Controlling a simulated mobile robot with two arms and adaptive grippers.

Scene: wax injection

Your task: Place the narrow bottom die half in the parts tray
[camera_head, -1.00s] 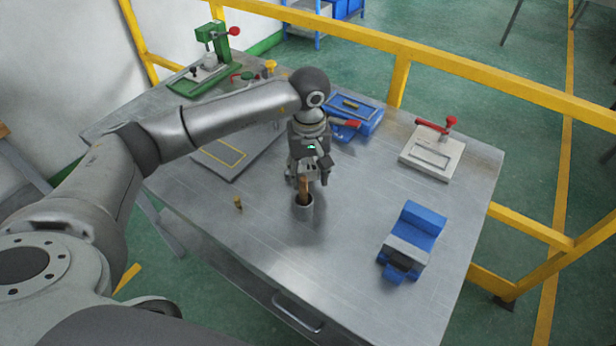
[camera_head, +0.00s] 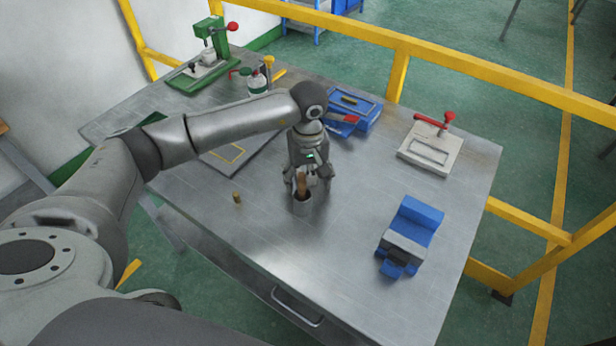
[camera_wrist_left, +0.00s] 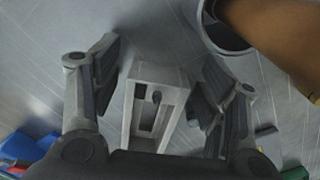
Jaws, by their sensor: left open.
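A grey block with a slot in its top, which looks like the narrow bottom die half (camera_wrist_left: 158,100), lies between the fingers of my left gripper (camera_wrist_left: 158,88) in the left wrist view. The fingers are spread on both sides of it, with gaps visible. In the head view my left gripper (camera_head: 310,186) points down low over the table's middle, behind the cup, and I cannot make out the block there. A blue tray (camera_head: 367,124) holding small items stands at the back; it may be the parts tray. My right gripper is not in view.
A metal cup (camera_head: 303,207) with a brown handle stands right beside my gripper. A small brass piece (camera_head: 237,197) is to its left. A blue-and-grey block (camera_head: 410,236) and a red-handled fixture (camera_head: 432,157) stand right. The front table is clear.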

